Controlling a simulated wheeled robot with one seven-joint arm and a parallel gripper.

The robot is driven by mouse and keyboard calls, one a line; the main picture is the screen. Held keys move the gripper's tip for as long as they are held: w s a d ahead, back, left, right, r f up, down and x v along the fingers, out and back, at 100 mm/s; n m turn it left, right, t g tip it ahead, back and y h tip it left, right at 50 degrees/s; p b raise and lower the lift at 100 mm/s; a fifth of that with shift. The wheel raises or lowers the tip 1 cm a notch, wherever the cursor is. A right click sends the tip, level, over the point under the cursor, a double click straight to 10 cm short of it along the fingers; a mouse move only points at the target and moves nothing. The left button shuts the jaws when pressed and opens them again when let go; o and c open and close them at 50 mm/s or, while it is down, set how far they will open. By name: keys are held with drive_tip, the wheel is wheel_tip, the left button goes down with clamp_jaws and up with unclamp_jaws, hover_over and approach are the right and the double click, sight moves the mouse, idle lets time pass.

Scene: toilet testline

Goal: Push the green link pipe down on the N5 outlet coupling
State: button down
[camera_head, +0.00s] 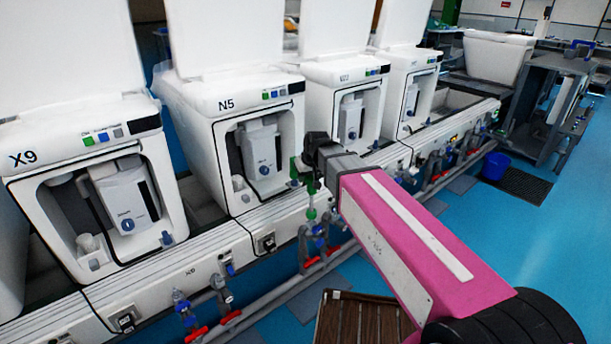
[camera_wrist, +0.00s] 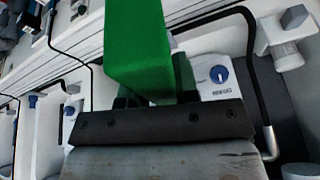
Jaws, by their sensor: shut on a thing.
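The green link pipe (camera_wrist: 138,50) fills the upper middle of the wrist view, held between the fingers of my gripper (camera_wrist: 152,100). In the head view my gripper (camera_head: 308,172) is at the front right of the white N5 unit (camera_head: 228,104), shut on the pipe. Parts of the green pipe (camera_head: 294,170) show beside the dark fingers. Green fittings (camera_head: 311,213) stand below, above a blue-handled valve (camera_head: 318,231) on the front rail. My gripper hides much of the pipe, and I cannot tell whether its lower end touches the N5 outlet coupling.
The X9 unit (camera_head: 81,158) stands left of N5, and more white units stand to its right. Valves with red handles (camera_head: 229,316) and grey pipes run along the rail's front. A brown slatted platform (camera_head: 352,322) lies on the blue floor below my arm.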

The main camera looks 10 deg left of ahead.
drive_tip(key=shift+f, duration=0.45)
drive_tip(key=c, duration=0.8)
unclamp_jaws()
drive_tip(key=v, duration=1)
drive_tip(key=shift+s+r, duration=0.1)
drive_tip(key=shift+r, duration=0.25)
drive_tip(key=s+d+f+m+g+h, duration=0.1)
drive_tip(key=s+d+f+m, duration=0.1)
drive_tip(key=d+f, duration=0.6)
drive_tip(key=s+d+f+m+g+h, duration=0.1)
drive_tip(key=d+f, duration=0.6)
drive_tip(key=d, duration=0.7)
drive_tip(key=s+d+f+m+g+h, duration=0.1)
drive_tip(key=s+d+f+m, duration=0.2)
drive_tip(key=s+d+f, duration=0.2)
drive_tip(key=shift+d+f+m, duration=0.15)
drive_tip(key=shift+d+f, duration=0.45)
drive_tip(key=shift+d, duration=0.45)
drive_tip(key=shift+d+f+m, duration=0.1)
drive_tip(key=shift+d+f, duration=0.5)
drive_tip(key=shift+d, duration=0.5)
drive_tip(key=shift+d+f+m, duration=0.15)
drive_tip(key=shift+d+f, duration=0.45)
drive_tip(key=shift+d, duration=0.45)
